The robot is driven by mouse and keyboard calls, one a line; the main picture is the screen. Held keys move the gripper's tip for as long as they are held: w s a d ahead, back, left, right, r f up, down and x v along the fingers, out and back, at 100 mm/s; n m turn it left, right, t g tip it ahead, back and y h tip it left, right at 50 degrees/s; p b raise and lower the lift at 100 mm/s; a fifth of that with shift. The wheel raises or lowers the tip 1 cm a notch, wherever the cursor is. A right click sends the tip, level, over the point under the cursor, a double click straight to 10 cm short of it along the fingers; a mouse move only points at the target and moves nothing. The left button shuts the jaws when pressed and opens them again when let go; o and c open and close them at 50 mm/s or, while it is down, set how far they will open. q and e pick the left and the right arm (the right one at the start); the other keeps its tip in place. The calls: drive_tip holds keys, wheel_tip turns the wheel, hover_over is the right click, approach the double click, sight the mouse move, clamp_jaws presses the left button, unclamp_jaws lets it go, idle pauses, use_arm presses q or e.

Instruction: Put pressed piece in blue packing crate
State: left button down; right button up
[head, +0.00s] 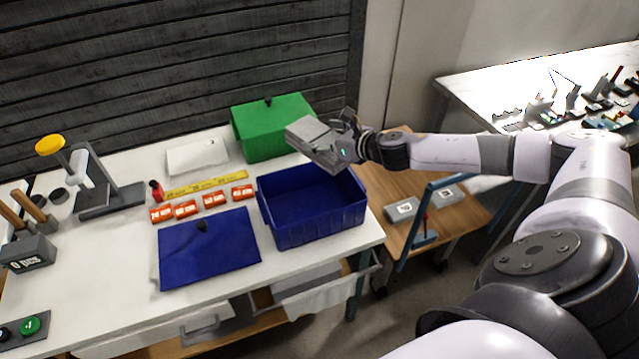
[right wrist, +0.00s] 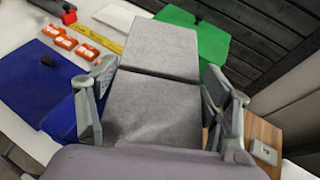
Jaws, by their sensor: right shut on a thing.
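My right gripper (head: 346,136) is shut on a grey block-like piece (head: 313,138). It holds the piece in the air above the back part of the blue packing crate (head: 318,236), near the green crate. In the right wrist view the grey piece (right wrist: 152,100) sits between the two fingers of the right gripper (right wrist: 160,108) and hides most of what lies below it. The blue crate stands open on the white table and its visible inside looks empty. My left gripper is not in view.
A green crate (head: 270,128) stands behind the blue crate. A blue lid (head: 208,255) lies left of it, with several orange labels (head: 182,209) and a yellow ruler (head: 205,187) behind. A press (head: 95,190) stands at left. A wooden cart (head: 455,222) holds grey pieces at right.

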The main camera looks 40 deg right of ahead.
wheel_tip(320, 180, down, 6)
drive_tip(key=shift+w+r+b, duration=0.1)
drive_tip(key=shift+r+b, duration=0.05)
drive_tip(key=shift+b, duration=0.45)
wheel_tip(320, 180, down, 8)
drive_tip(key=b, duration=0.2)
drive_tip(key=shift+w, duration=0.2)
drive_tip(key=o, duration=1.3)
drive_tip(key=shift+c, duration=0.2)
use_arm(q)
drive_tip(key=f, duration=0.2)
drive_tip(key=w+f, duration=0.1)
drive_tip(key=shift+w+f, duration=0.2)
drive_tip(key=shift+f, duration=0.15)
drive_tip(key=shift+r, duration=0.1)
use_arm(e)
drive_tip(key=shift+r, duration=0.15)
